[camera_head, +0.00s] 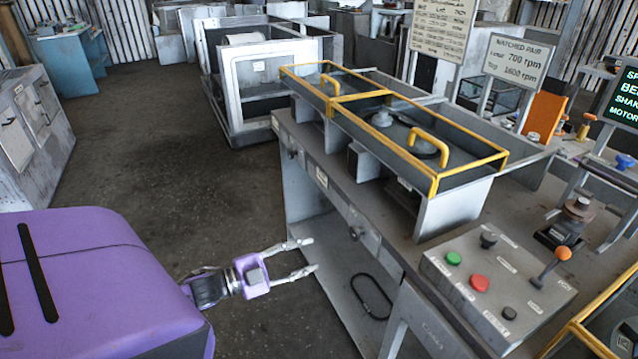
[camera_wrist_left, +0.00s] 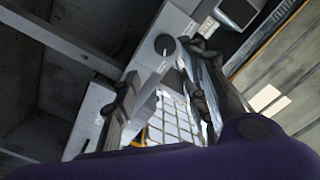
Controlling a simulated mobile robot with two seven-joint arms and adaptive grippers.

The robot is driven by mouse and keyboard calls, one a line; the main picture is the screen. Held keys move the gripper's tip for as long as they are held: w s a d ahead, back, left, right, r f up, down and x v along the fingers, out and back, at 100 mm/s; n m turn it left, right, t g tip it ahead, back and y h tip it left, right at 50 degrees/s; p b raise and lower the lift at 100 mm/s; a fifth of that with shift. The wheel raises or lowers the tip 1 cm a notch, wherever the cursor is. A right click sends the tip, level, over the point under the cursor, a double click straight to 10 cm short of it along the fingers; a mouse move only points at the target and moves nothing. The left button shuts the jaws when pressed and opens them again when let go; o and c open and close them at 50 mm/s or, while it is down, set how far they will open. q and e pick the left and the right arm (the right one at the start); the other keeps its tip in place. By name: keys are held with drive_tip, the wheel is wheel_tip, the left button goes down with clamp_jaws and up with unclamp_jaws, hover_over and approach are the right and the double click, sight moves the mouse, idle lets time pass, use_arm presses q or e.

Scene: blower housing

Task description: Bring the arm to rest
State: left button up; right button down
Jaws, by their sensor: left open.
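My left gripper (camera_head: 308,257) is purple with grey fingers. In the head view it is open and empty, pointing right at the front of the grey workbench (camera_head: 345,205). Its fingertips are near the bench's open lower bay. In the left wrist view the two spread fingers (camera_wrist_left: 160,75) show with nothing between them, and a dark round knob (camera_wrist_left: 165,45) on a light panel lies beyond them. My right gripper is not in the head view.
A control panel (camera_head: 497,290) with green and red buttons and an orange-tipped lever is on the bench at the right. Yellow-framed covers (camera_head: 435,185) top the housing. Signs (camera_head: 518,62) stand behind. A dark loop (camera_head: 371,296) lies below the gripper's right. Floor (camera_head: 150,140) at left is clear.

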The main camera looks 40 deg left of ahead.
use_arm(q)
drive_tip(key=s+d+f+n+g+y+p, duration=0.35)
drive_tip(key=s+d+f+n+y, duration=0.3)
drive_tip(key=s+f, duration=0.45)
drive_tip(key=s+d+f+n+g+p, duration=0.1)
drive_tip(key=s+d+n+g+p, duration=0.3)
drive_tip(key=s+d, duration=1.1)
drive_tip(key=n, duration=0.2)
drive_tip(key=shift+s+n+p, duration=0.3)
drive_tip(key=shift+s+n, duration=0.05)
drive_tip(key=shift+s, duration=0.05)
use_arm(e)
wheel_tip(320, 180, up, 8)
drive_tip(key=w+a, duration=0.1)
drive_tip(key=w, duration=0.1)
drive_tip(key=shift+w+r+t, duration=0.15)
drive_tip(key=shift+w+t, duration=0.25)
use_arm(q)
drive_tip(key=shift+d+f+g, duration=0.1)
drive_tip(key=shift+g, duration=0.15)
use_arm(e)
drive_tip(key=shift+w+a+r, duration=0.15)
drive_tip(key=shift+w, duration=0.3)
